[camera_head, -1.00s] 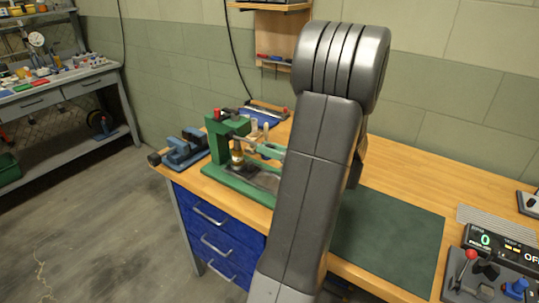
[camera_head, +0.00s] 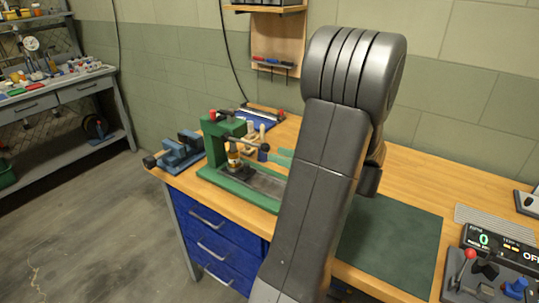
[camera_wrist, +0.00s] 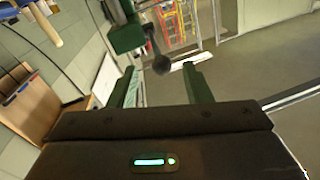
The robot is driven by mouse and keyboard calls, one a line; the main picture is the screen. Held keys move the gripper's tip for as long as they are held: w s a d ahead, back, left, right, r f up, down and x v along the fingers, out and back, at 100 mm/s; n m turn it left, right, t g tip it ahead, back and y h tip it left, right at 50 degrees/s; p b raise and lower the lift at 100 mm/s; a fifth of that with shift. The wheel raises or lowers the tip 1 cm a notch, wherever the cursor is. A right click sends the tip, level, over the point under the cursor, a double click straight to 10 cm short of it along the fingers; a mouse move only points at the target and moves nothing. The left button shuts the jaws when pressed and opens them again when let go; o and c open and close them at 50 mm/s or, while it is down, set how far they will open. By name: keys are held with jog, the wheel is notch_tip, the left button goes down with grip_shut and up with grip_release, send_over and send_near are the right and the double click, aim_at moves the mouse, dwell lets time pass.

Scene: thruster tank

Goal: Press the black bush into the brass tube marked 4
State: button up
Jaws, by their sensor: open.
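A green press (camera_head: 225,128) stands on the left part of the wooden bench. An upright brass tube (camera_head: 233,160) stands under its head. I cannot read a mark on it, and I cannot make out the black bush. The press lever ends in a dark knob (camera_head: 264,152). In the wrist view the dark knob (camera_wrist: 161,65) shows between and beyond the fingertips of my gripper (camera_wrist: 160,72), which is open with empty jaws. In the head view only a pale green finger (camera_head: 284,154) shows past my arm, just right of the knob.
A blue vise (camera_head: 180,152) sits left of the press. A tool board (camera_head: 275,45) hangs on the wall behind. A dark green mat (camera_head: 390,245) lies bare on the right, with a control box (camera_head: 495,275) beyond it. My arm hides the bench middle.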

aim_at(266, 150)
jog(key=b+v, duration=0.1)
jog(key=v, duration=0.7)
jog(key=shift+s+d, duration=0.15)
jog(key=shift+d, duration=0.15)
jog(key=p+x, duration=0.2)
jog(key=x, duration=1.1)
jog(key=shift+a+r+p, duration=0.1)
jog(key=shift+a+p, duration=0.15)
jog(key=shift+p, duration=0.1)
jog(key=shift+w+a+p, duration=0.2)
jog(key=shift+p, duration=0.25)
